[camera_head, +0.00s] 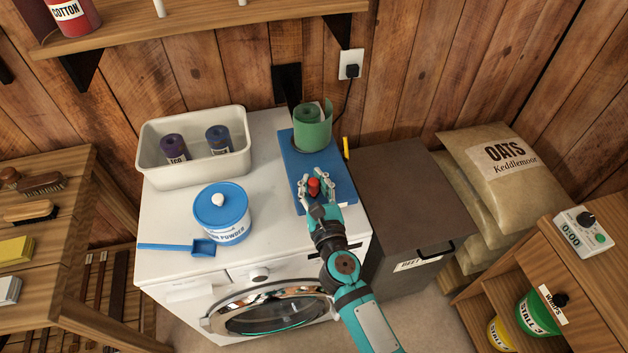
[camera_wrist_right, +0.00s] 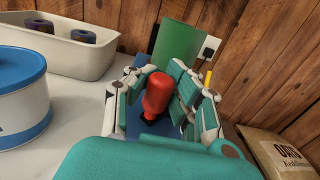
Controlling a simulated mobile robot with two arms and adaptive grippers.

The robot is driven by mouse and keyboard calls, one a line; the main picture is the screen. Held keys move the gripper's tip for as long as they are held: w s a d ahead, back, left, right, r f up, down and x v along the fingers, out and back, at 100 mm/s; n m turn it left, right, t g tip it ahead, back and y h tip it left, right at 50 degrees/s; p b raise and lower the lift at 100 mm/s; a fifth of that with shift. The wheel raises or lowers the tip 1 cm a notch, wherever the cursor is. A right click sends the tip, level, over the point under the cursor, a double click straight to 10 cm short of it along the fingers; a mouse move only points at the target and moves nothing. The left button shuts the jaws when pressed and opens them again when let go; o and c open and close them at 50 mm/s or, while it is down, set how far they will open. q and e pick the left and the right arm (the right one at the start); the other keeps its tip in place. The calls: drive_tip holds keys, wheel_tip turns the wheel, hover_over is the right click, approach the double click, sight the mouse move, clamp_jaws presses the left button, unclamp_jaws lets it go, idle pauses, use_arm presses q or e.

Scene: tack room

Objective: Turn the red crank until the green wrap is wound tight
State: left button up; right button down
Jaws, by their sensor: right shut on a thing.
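The red crank (camera_head: 314,185) stands up from the front of a blue base (camera_head: 307,160) on the white washing machine. My right gripper (camera_head: 315,187) is shut on the red crank knob; in the right wrist view the red knob (camera_wrist_right: 158,94) sits between its fingers. The green wrap (camera_head: 313,127) is a roll at the back of the blue base, with a loose outer layer standing away from the inner coil. In the right wrist view the green wrap (camera_wrist_right: 178,40) shows as a flat sheet behind the fingers. My left gripper is not in view.
A cream tray (camera_head: 192,172) with two dark rolls and a blue-lidded powder tub (camera_head: 222,212) stand left of the base. A brown bin (camera_head: 403,205) stands right of the machine, beside oats sacks (camera_head: 492,170). A shelf (camera_head: 200,25) hangs above.

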drive_tip(key=shift+s+a+f, duration=0.2)
drive_tip(key=shift+s+f, duration=0.05)
drive_tip(key=shift+f, duration=0.1)
drive_tip(key=c, duration=1.2)
unclamp_jaws()
drive_tip(key=shift+a+r, duration=0.1)
drive_tip(key=shift+r, duration=0.1)
drive_tip(key=shift+o, duration=0.6)
drive_tip(key=shift+r, duration=0.1)
drive_tip(key=shift+d, duration=0.25)
drive_tip(key=v, duration=1.2)
drive_tip(key=shift+a, duration=0.1)
